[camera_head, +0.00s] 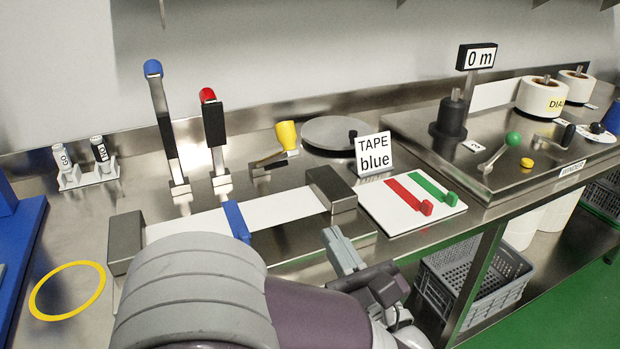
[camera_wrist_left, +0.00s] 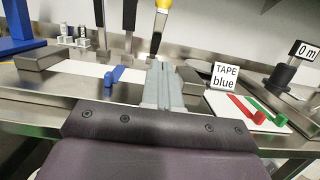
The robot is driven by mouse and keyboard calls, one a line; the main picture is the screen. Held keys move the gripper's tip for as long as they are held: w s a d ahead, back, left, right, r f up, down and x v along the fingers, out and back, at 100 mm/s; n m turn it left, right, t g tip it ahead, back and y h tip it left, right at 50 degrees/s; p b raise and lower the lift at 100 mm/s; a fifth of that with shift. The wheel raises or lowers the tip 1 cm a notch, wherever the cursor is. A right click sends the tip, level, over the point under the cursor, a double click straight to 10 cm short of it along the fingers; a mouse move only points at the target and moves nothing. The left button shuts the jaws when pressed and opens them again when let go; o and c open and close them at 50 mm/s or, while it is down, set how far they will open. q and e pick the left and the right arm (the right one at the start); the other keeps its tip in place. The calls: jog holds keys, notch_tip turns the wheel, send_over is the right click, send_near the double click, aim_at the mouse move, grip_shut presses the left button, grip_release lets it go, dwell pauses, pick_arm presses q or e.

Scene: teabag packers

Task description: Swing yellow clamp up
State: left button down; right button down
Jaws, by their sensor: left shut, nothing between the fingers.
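The yellow clamp (camera_head: 286,136) is on the steel bench behind the white strip, right of the red-topped lever. Its yellow grip is at the upper end of a short metal arm that slants up to the right from its base. In the left wrist view the yellow grip (camera_wrist_left: 163,4) is cut by the top edge, above my fingers. My left gripper (camera_head: 343,252) is at the bench's front edge, in front of and below the clamp and apart from it. Its fingers (camera_wrist_left: 161,84) are together and empty. My right gripper is not in view.
A blue-topped lever (camera_head: 153,68) and a red-topped lever (camera_head: 208,96) stand up left of the clamp. A dark block (camera_head: 331,188) lies between my gripper and the clamp. A "TAPE blue" sign (camera_head: 373,152) and a red-green slider board (camera_head: 400,218) are to the right.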

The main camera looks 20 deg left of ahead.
pick_arm(q)
jog(key=w+a+r+p, duration=0.3)
jog(key=w+a+r, duration=0.2)
jog(key=w+a, duration=0.2)
jog(key=shift+a+p, duration=0.3)
jog(key=shift+a, duration=0.4)
jog(key=shift+w+r, duration=0.1)
